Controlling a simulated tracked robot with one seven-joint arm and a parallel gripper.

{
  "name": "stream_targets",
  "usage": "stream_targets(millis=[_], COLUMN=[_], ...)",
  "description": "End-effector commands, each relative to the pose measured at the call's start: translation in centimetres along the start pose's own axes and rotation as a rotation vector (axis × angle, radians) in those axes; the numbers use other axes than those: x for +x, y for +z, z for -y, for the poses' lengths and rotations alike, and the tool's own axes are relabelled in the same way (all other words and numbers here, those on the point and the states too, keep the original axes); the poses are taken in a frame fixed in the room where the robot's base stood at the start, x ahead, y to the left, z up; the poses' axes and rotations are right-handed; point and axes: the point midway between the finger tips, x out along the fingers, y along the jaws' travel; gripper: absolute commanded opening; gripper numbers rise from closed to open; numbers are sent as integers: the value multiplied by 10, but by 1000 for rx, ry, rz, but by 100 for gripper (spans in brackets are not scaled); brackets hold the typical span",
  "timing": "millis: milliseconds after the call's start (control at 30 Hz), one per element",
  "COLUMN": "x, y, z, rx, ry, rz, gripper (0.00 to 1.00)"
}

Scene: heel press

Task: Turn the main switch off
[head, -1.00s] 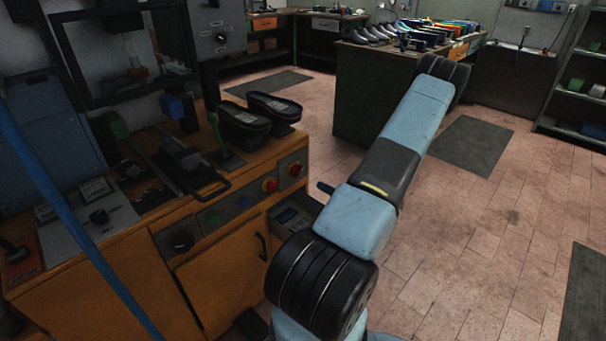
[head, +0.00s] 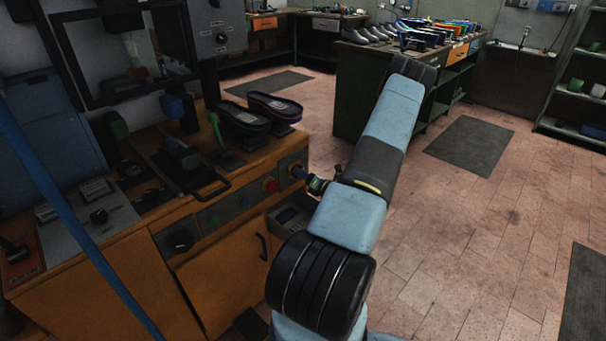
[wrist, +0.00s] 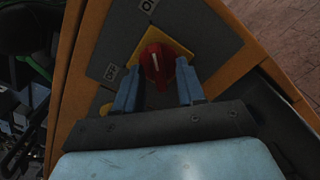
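The main switch (wrist: 156,62) is a red rotary knob on a yellow plate, with a white mark on its face. It fills the upper middle of the wrist view. In the head view, my gripper (head: 301,174) is at the right end of the orange press cabinet's control panel (head: 235,204) and largely covers the switch.
Another red knob (head: 270,185) sits just left on the same panel. An open drawer (head: 289,218) lies below. Dark shoes (head: 272,107) stand on the cabinet top, with a green-handled lever (head: 218,133) beside them.

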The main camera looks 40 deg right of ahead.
Motion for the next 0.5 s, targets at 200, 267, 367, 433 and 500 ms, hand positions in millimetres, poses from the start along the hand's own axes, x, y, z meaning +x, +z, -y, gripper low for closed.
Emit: stream_targets(millis=[200,267,367,433,500], x=[9,10,10,10,10], y=[0,0,0,0,0], z=[0,0,0,0,0], rx=[1,1,1,1,1], ry=[-1,-1,-1,-1,0], rz=[0,0,0,0,0], gripper=[39,39,39,39,34])
